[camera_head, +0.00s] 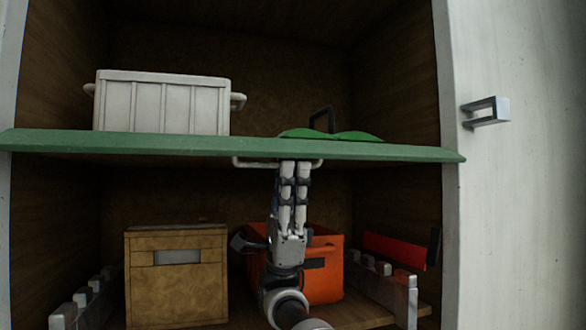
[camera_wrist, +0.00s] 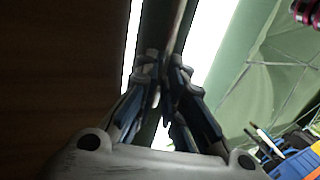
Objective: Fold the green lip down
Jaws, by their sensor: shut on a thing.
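The green lip (camera_head: 120,146) is a long flat board across the front of the cabinet at mid height. It looks roughly level, with its edge toward me. A pale bar handle (camera_head: 250,164) hangs under its middle. My gripper (camera_head: 295,168) reaches up from below and is shut on this handle, right of its centre. In the wrist view, the fingers of my gripper (camera_wrist: 163,75) close around a thin bar that runs up between them. The fingers hide part of the handle.
A white crate (camera_head: 165,105) and a green item (camera_head: 330,135) sit on the upper shelf behind the lip. Below stand a brown box (camera_head: 175,285), an orange bin (camera_head: 325,285) and a red item (camera_head: 392,250). A white door with a handle (camera_head: 485,112) is at right.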

